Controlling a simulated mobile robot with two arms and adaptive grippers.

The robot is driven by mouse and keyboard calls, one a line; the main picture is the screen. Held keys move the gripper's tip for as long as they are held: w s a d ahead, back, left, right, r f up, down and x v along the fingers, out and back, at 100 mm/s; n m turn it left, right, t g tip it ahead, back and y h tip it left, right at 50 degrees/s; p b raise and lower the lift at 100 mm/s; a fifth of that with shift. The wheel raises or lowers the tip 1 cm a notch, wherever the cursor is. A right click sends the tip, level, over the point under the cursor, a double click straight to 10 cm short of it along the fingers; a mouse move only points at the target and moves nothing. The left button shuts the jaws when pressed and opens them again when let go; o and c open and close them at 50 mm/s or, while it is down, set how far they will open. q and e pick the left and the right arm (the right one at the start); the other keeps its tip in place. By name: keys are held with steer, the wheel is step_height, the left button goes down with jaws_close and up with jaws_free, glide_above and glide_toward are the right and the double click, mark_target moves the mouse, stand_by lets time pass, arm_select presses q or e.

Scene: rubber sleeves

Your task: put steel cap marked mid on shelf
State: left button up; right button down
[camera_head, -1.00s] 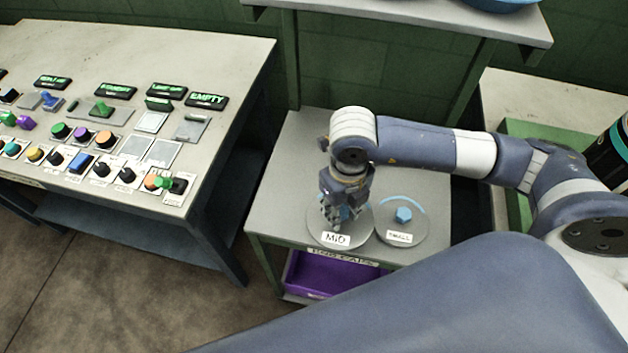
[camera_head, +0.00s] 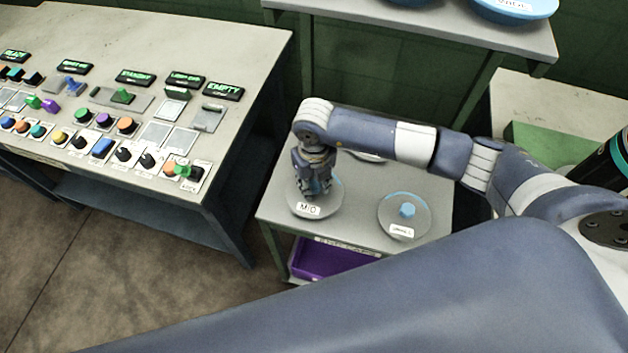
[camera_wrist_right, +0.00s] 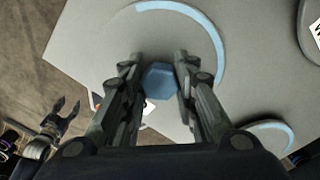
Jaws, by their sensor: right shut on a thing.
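The steel cap marked MID (camera_head: 333,203) is a grey disc with a white label, near the left side of the grey stand. My right gripper (camera_head: 315,190) is above its middle, shut on its blue knob (camera_wrist_right: 160,82). The cap seems raised off the stand, by how much I cannot tell. The right gripper (camera_wrist_right: 158,85) also shows in the wrist view with a finger on each side of the knob. My left gripper (camera_wrist_right: 62,112) shows only there, empty with fingers apart. The upper shelf (camera_head: 520,42) stands at the back.
A smaller cap (camera_head: 421,215) with a blue knob lies on the stand (camera_head: 350,225), to the right. Another disc (camera_head: 366,158) is partly hidden behind my arm. Blue round items (camera_head: 515,8) occupy the shelf. A purple bin (camera_head: 325,260) sits below; a control console (camera_head: 235,55) is left.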

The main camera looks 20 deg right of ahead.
mark_target(314, 184)
steer(key=shift+f, duration=0.1)
steer(key=shift+f+b, duration=0.15)
steer(key=shift+b, duration=0.15)
steer(key=c, duration=1.3)
jaws_free()
steer(key=shift+r+p, duration=0.3)
steer(key=shift+r, duration=0.25)
step_height(314, 184, up, 11)
steer(key=b, duration=0.3)
steer(key=shift+r, duration=0.2)
